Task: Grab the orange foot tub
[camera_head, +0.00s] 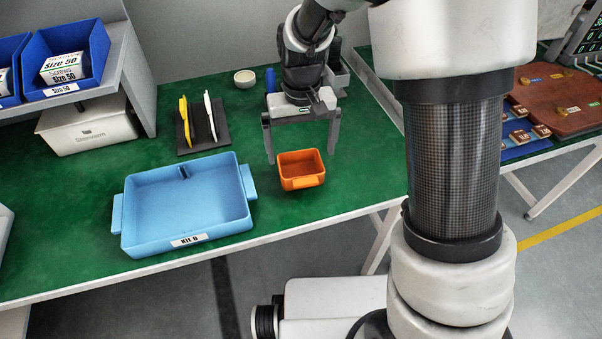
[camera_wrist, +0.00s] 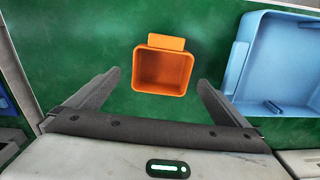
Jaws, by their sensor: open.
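The orange foot tub (camera_head: 301,169) is a small, square, open box standing on the green table, right of the blue tray. It looks empty inside. In the wrist view the orange tub (camera_wrist: 163,71) lies ahead of my jaws, roughly centred between them, with a tab on its far side. My gripper (camera_head: 302,158) is open, with one finger left of the tub and the other behind it to the right in the head view. In the wrist view my gripper (camera_wrist: 158,80) shows both fingers spread wider than the tub, with nothing between them touching.
A light blue tray labelled Kit B (camera_head: 185,210) stands close left of the tub. Yellow and white tools lie on a black pad (camera_head: 203,126). A small white round dish (camera_head: 244,77) is farther back. The table's front edge is near the tub.

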